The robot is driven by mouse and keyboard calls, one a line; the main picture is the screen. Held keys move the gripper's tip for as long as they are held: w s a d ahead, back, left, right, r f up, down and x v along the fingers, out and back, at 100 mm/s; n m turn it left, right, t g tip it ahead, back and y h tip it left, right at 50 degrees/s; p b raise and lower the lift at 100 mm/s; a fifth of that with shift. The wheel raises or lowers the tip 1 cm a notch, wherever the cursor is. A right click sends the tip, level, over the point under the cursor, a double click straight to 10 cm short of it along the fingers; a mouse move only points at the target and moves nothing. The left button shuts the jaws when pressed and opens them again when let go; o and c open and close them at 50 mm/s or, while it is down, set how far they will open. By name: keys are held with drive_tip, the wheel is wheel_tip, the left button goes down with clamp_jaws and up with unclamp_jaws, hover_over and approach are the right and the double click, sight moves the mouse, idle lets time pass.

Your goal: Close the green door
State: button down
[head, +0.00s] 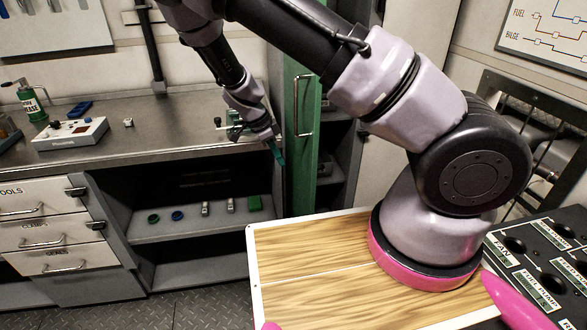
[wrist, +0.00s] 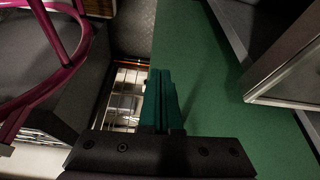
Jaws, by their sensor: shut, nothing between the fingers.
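The green door (head: 302,150) stands open in the head view, swung out from a tall grey cabinet. It is seen at a steep angle, with a long upright metal handle (head: 296,108) on its face. My gripper (head: 279,156) is just left of the door, pointing down with its teal fingers shut and empty. In the wrist view the shut fingers (wrist: 160,92) lie over or close to the door's green surface (wrist: 205,70). I cannot tell whether they touch it. A grey metal part, possibly the handle, crosses the right of that view.
A steel counter (head: 120,135) with a control box (head: 70,135) and small items runs left of the door. A lower shelf (head: 180,228) holds several small parts. Drawers (head: 45,230) are at the left. A wood-topped surface (head: 310,260) lies in front; cabinet shelves (head: 335,170) show behind the door.

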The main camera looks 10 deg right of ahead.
approach(309, 188)
wheel_tip(309, 188, down, 4)
drive_tip(key=a, duration=0.3)
drive_tip(key=shift+w+d, duration=0.1)
drive_tip(key=shift+d, duration=2.05)
drive_tip(key=shift+d, duration=0.15)
